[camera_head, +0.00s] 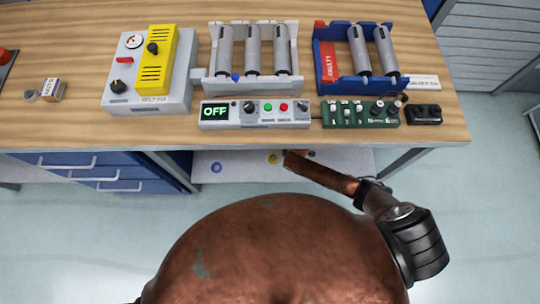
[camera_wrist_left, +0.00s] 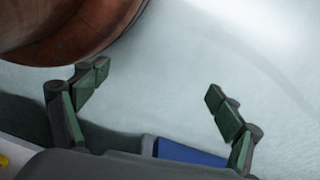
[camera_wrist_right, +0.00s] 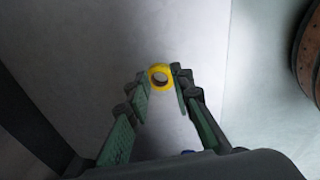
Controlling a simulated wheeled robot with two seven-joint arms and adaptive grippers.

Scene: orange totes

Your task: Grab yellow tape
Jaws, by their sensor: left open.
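The yellow tape (camera_head: 273,157) is a roll on the pale low shelf beneath the table, near its front edge. In the right wrist view the yellow tape (camera_wrist_right: 153,85) fills the narrow gap between the tips of my right gripper (camera_wrist_right: 160,74), which is closed in on both sides of it. Whether the roll is off the surface cannot be told. My right gripper (camera_head: 290,156) is dim under the table edge in the head view. My left gripper (camera_wrist_left: 157,80) is wide open and empty over the pale floor, and is hidden in the head view.
A blue roll (camera_head: 216,168) lies left of the yellow tape on the shelf (camera_head: 240,176). The wooden tabletop (camera_head: 80,80) overhangs the shelf and carries devices and racks. Blue drawers (camera_head: 105,170) stand left, a grey table leg (camera_head: 400,160) right.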

